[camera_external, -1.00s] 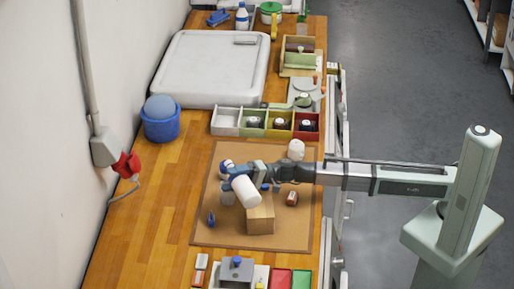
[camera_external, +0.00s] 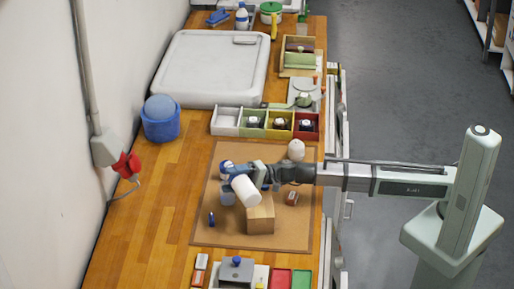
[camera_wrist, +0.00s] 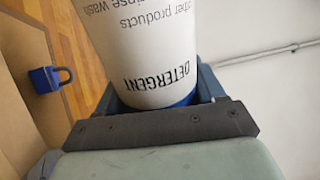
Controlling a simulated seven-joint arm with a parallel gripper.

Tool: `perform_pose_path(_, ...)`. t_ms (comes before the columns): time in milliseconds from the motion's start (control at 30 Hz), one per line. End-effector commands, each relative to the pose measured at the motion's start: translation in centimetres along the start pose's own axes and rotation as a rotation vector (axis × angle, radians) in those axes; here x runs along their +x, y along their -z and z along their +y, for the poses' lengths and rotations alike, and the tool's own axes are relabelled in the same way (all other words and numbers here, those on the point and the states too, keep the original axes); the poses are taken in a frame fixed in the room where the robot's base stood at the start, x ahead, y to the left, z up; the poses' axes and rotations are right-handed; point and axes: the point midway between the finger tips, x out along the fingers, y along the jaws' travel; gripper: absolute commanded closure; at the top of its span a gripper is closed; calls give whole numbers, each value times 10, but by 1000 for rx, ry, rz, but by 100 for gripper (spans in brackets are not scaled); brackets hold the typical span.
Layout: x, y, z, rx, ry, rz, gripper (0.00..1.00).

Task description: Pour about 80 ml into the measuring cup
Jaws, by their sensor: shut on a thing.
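A white detergent bottle (camera_external: 245,190) with a blue end is held tilted above the brown mat. In the wrist view its printed white side (camera_wrist: 150,50) fills the top middle, with the lettering upside down. My gripper (camera_wrist: 160,105) is shut around the bottle near its blue part; it also shows in the external view (camera_external: 256,174). A small translucent cup (camera_external: 228,198), which looks like the measuring cup, stands on the mat just left of and partly behind the bottle. Its contents and any stream of liquid cannot be made out.
A cardboard box (camera_external: 260,218) stands close below the bottle. A blue padlock (camera_external: 211,219) lies on the mat (camera_external: 205,235) to the left, also in the wrist view (camera_wrist: 48,78). A small red-brown box (camera_external: 292,198) and a white rounded object (camera_external: 296,150) are to the right.

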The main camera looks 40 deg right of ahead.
Motion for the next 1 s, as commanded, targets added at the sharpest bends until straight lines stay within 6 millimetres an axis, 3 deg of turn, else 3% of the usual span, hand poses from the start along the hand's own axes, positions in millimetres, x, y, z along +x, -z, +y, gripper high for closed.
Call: perform_pose_path(1000,-3,-21,-2,32,2,7,73)
